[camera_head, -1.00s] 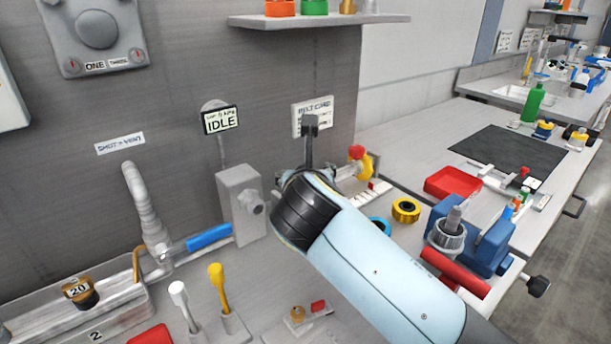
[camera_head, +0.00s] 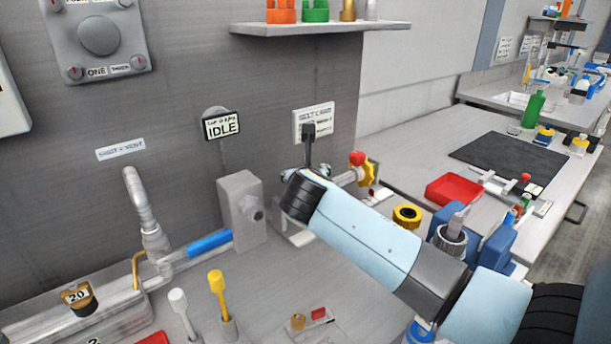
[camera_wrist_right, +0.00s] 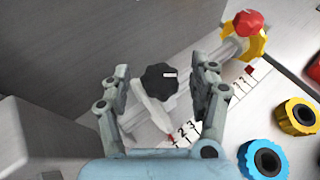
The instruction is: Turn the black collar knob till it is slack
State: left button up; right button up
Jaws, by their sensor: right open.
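The black collar knob (camera_wrist_right: 158,78) shows in the right wrist view, a lobed knob with a white mark on its top. It sits on a pale collar on a grey rail, above a numbered scale (camera_wrist_right: 188,130). My right gripper (camera_wrist_right: 165,78) is open, with one finger on each side of the knob and a gap showing on both sides. In the head view my right arm hides the knob and most of the gripper. My left gripper is in neither view.
A red knob with a yellow wheel (camera_head: 362,168) is at the rail's far end. A yellow ring (camera_head: 407,216) and a blue ring (camera_wrist_right: 263,160) lie to the right. A grey box (camera_head: 241,211) stands left of my right arm. A shelf (camera_head: 320,28) hangs above.

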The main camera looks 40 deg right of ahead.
jog(key=c, duration=1.2)
jog(key=shift+o, duration=0.2)
jog(key=m+g+h, duration=0.1)
jog(key=m+g+h+p, duration=0.1)
jog(key=shift+w+a+r+m, duration=0.1)
jog(key=shift+w+a+m, duration=0.1)
jog(key=shift+m, duration=0.1)
jog(key=shift+m+g+h, duration=0.6)
jog(key=shift+m+g, duration=0.5)
jog(key=shift+g, duration=0.2)
jog(key=o, duration=1.2)
jog(key=shift+d, duration=0.1)
jog(key=shift+c, duration=0.2)
notch_tip(320, 180, up, 10)
